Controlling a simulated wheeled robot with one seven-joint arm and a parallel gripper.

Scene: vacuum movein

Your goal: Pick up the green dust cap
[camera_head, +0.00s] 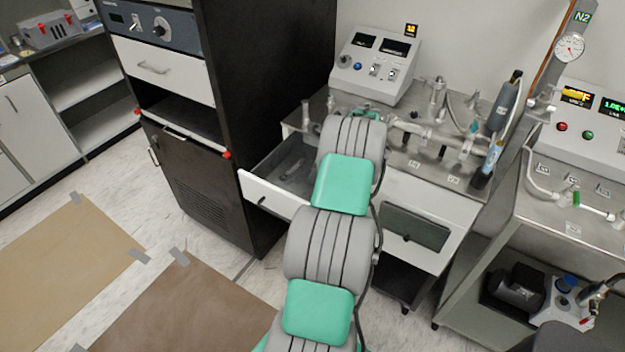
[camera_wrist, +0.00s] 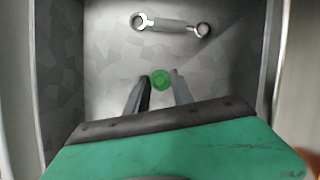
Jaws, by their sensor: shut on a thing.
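The green dust cap (camera_wrist: 160,79) is a small round green disc between the fingertips of my gripper (camera_wrist: 159,82) in the wrist view. My gripper is shut on it, with a dark finger on either side. Below and around it is the grey inside of an open drawer (camera_wrist: 105,60). In the head view my arm reaches over this drawer (camera_head: 272,205), and my gripper and the cap are hidden behind the arm. I cannot tell how far the cap is above the drawer floor.
A double-ended wrench (camera_wrist: 170,25) lies on the drawer floor beyond the cap. The drawer walls stand close on both sides. A black cabinet (camera_head: 225,120) stands left of the drawer. A steel bench with a control box (camera_head: 375,62) and fittings is above and behind it.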

